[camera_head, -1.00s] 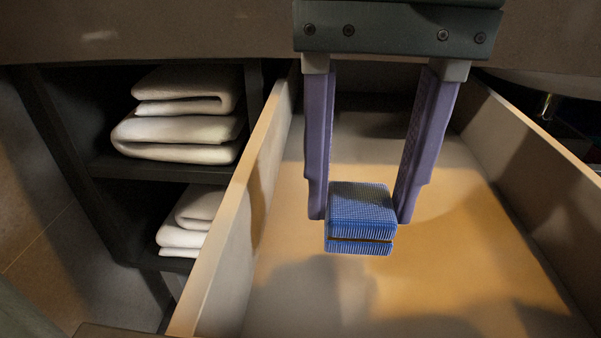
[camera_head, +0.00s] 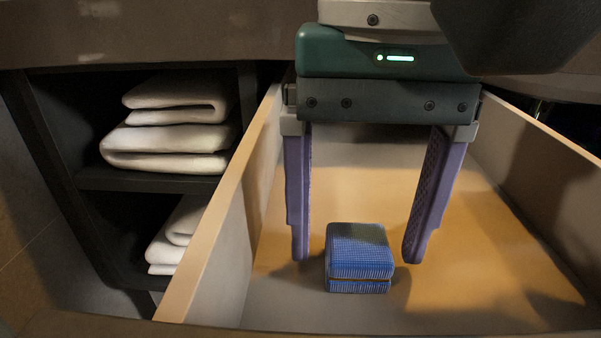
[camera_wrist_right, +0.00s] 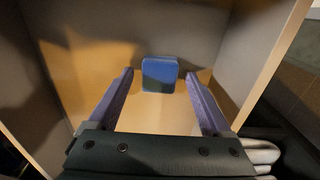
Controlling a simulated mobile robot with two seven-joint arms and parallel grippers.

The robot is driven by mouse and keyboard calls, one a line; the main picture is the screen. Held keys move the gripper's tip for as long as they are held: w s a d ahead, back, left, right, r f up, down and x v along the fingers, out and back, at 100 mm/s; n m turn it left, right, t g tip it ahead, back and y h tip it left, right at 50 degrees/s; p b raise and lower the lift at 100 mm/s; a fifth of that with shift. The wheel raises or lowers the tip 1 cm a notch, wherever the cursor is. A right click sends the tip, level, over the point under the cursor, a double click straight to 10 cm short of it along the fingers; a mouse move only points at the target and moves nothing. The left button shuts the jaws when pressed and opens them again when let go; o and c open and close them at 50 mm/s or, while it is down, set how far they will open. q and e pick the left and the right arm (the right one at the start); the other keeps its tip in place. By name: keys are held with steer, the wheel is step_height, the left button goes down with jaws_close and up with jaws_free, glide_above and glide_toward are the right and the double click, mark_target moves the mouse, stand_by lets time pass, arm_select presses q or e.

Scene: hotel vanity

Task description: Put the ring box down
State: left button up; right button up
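The blue ribbed ring box (camera_head: 359,258) sits closed on the floor of the open drawer (camera_head: 290,300). It also shows in the right wrist view (camera_wrist_right: 159,75), beyond the fingertips. My right gripper (camera_head: 356,256) is open, with one purple finger to each side of the box. Clear gaps show between both fingers and the box, so nothing is held. In the right wrist view the open fingers (camera_wrist_right: 160,88) also stand apart from the box. My left gripper is not in view.
The drawer's left wall (camera_head: 222,215) and right wall (camera_head: 545,165) rise on either side. Bare drawer floor surrounds the box. Left of the drawer, dark shelves hold folded white towels (camera_head: 170,130). The vanity's underside edge (camera_head: 150,40) runs along the back.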

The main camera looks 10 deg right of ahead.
mark_target(358, 242)
steer(key=shift+r+p, duration=0.4)
steer(key=shift+r, duration=0.05)
step_height(358, 242, up, 11)
steer(key=p, duration=0.3)
steer(key=shift+r, duration=0.2)
